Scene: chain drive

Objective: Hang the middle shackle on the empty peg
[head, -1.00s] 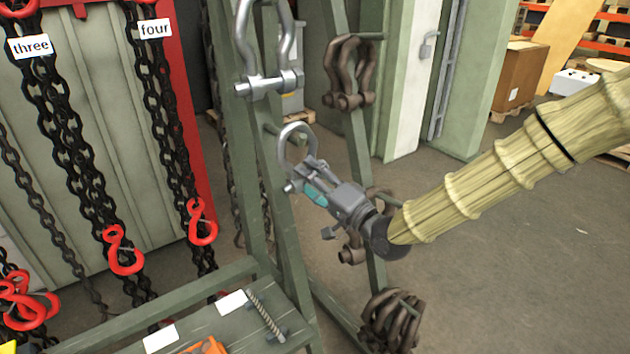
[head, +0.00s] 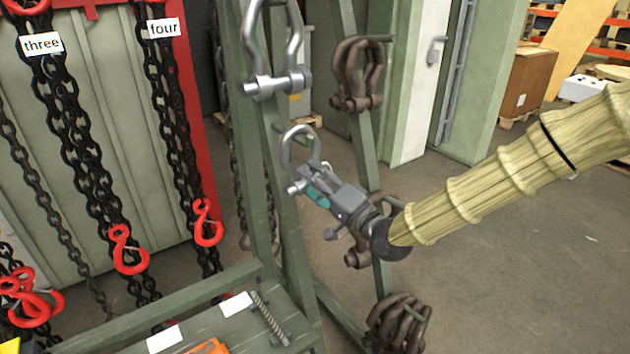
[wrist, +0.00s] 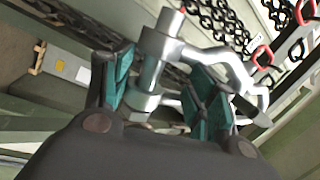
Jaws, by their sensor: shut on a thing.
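My gripper (head: 316,192) is shut on a silver bow shackle (head: 286,152), near its pin end. The shackle's bow points up and stands in front of the green rack post (head: 291,232). A short green peg (head: 281,127) shows at the bow's upper left; I cannot tell whether the bow is around it or only in front of it. In the wrist view the teal-padded jaws (wrist: 160,95) flank the bright shackle pin (wrist: 152,70). Another silver shackle (head: 275,88) hangs higher on the same post.
Brown shackles hang on the right post, one high (head: 357,102) and a cluster low (head: 398,325). Black chains with red hooks (head: 128,252) hang at left. A green bench (head: 205,335) with white cards lies below. The floor at right is open.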

